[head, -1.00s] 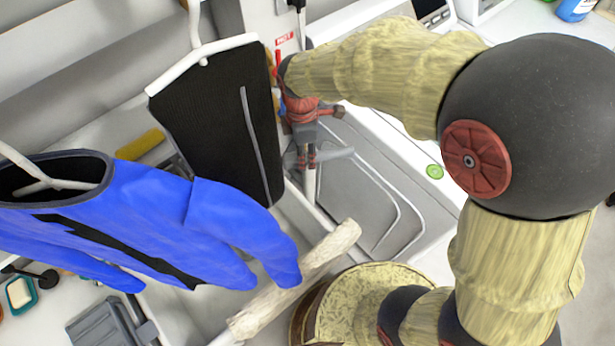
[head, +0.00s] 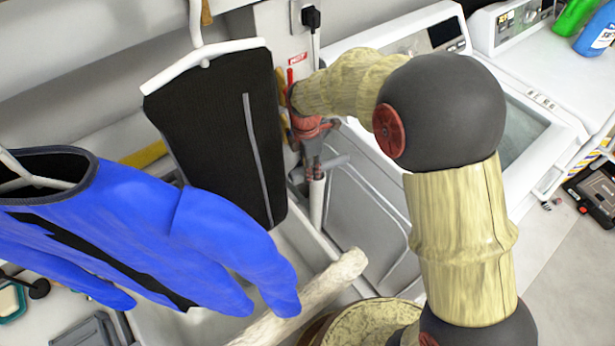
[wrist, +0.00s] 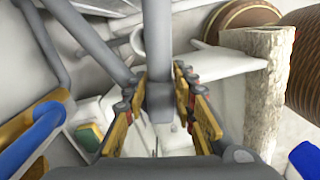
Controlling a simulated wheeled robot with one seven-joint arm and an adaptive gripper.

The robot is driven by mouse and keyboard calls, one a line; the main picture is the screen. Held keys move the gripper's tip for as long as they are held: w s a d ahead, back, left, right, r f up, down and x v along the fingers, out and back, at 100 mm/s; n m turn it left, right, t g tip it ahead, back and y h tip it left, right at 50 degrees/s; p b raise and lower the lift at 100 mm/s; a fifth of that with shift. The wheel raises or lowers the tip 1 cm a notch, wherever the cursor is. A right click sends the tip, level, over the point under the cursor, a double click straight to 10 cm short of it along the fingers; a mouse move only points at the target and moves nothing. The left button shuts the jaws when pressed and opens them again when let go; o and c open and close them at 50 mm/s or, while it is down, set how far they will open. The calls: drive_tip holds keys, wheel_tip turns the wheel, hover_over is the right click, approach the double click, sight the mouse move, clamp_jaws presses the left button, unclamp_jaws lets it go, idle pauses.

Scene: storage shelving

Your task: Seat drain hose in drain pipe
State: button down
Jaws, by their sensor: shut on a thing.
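My gripper (head: 313,160) is beside the hanging black garment, pointing down. In the wrist view its yellow and red fingers (wrist: 158,90) are closed on a grey piece of the drain hose (wrist: 158,35). An upright whitish pipe (head: 317,203), which looks like the drain pipe, stands directly below my gripper. I cannot tell whether the hose end is inside the pipe mouth or only above it.
The black garment (head: 222,135) and a blue wetsuit (head: 150,220) hang at the left. A pale log-like bar (head: 300,305) lies in front. A white washer (head: 445,20) stands behind my arm. Bottles (head: 597,35) stand at the upper right.

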drive_tip(key=shift+w+a+f+b, duration=0.1)
drive_tip(key=shift+w+f+b, duration=0.25)
drive_tip(key=shift+f, duration=0.55)
drive_tip(key=shift+w+f+b, duration=0.2)
drive_tip(key=shift+w+f, duration=0.2)
drive_tip(key=shift+f, duration=0.55)
drive_tip(key=shift+w+a+f+b, duration=0.1)
drive_tip(key=shift+w+f+b, duration=0.25)
drive_tip(key=shift+f, duration=0.55)
drive_tip(key=c, duration=1.5)
unclamp_jaws()
drive_tip(key=shift+f, duration=0.1)
drive_tip(key=shift+o, duration=0.2)
